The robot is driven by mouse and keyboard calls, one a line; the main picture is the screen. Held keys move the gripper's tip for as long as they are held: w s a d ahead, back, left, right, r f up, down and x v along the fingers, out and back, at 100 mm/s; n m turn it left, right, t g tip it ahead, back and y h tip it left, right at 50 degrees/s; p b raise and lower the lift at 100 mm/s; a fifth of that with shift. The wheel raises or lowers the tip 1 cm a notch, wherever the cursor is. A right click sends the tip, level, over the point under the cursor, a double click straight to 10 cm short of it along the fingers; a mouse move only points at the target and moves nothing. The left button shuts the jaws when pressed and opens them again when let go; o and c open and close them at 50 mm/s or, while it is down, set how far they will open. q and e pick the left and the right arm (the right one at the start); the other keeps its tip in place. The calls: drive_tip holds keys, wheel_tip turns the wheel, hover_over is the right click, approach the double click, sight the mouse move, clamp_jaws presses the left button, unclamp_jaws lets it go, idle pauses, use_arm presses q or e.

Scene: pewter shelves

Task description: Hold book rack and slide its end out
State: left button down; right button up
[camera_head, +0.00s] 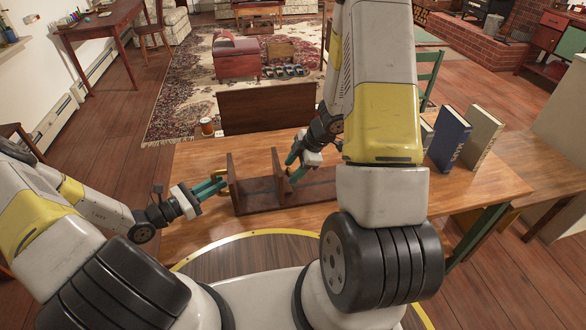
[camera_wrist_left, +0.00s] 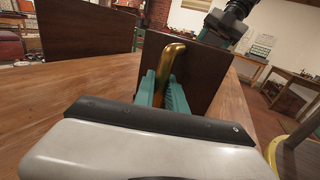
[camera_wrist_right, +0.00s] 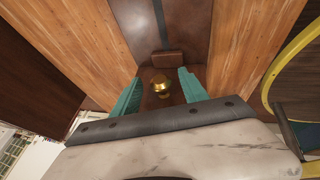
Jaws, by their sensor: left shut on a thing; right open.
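The dark wooden book rack (camera_head: 257,198) stands on the table, with a left upright end (camera_head: 233,180) and a second upright end (camera_head: 279,177) on its base. My left gripper (camera_head: 221,184) is at the left end's outer face. In the left wrist view its teal fingers (camera_wrist_left: 163,92) are shut on a curved brass handle (camera_wrist_left: 172,58). My right gripper (camera_head: 292,166) is open to the right of the second upright. In the right wrist view its fingers (camera_wrist_right: 160,88) stand on either side of a brass knob (camera_wrist_right: 161,85), with gaps visible. My right arm hides part of the rack's right side.
A blue book (camera_head: 449,139) and a tan book (camera_head: 482,137) stand upright on the table's right part. A dark panel (camera_head: 265,107) rises behind the table's far edge. The table (camera_head: 375,210) has bare wood in front of the rack.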

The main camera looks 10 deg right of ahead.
clamp_jaws()
idle(1.4)
